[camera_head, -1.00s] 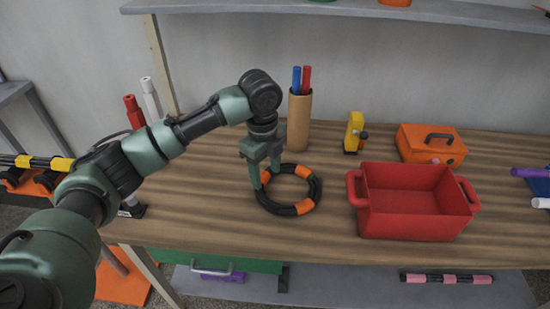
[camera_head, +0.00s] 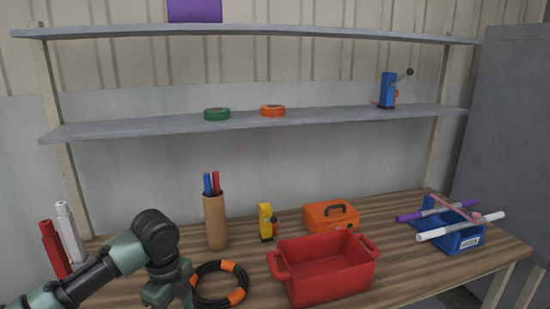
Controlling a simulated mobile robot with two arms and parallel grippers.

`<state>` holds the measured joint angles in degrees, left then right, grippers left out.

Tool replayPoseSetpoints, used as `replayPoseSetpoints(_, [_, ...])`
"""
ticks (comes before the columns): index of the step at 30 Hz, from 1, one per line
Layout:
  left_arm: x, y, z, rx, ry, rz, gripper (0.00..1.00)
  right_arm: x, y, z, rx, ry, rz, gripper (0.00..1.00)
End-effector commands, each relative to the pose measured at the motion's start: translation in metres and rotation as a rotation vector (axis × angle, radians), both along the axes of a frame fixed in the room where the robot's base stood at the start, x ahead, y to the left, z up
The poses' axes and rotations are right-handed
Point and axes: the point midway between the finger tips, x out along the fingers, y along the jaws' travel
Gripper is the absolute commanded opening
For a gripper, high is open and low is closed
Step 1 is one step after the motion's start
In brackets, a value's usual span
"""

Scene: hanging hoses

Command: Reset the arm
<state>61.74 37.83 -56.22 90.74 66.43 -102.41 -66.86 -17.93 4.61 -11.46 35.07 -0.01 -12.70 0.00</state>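My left arm comes in from the lower left. My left gripper (camera_head: 168,294) points down at the table's front left, beside the black and orange hose ring (camera_head: 221,285). The bottom of the gripper is cut off by the picture's lower edge, so its fingertips are hidden. The hose ring lies on the wooden table, its left side partly behind the gripper. I cannot tell whether the fingers touch it. My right gripper is out of view.
A red bin (camera_head: 325,268), a cardboard tube with pens (camera_head: 215,222), a yellow tool (camera_head: 265,222), an orange toolbox (camera_head: 331,217) and a blue rack (camera_head: 452,236) stand on the table. A grey shelf (camera_head: 330,119) above holds green and orange tape rolls and a blue tool.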

Motion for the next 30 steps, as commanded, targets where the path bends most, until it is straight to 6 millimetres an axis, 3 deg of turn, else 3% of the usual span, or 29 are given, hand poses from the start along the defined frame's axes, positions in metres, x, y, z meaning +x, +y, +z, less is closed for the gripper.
replayPoseSetpoints(3, [-0.003,-0.005,-0.006,-0.005,0.001,0.003,0.54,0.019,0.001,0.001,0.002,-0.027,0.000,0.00])
replayPoseSetpoints(17, [-0.037,-0.052,-0.057,-0.071,-0.020,0.095,0.54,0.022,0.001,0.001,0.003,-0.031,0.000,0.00])
replayPoseSetpoints(23, [-0.068,-0.085,-0.088,-0.146,-0.034,0.209,0.54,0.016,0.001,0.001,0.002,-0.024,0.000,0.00])
replayPoseSetpoints(30, [-0.130,-0.122,-0.125,-0.306,-0.048,0.556,0.54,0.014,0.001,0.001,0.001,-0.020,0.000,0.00])
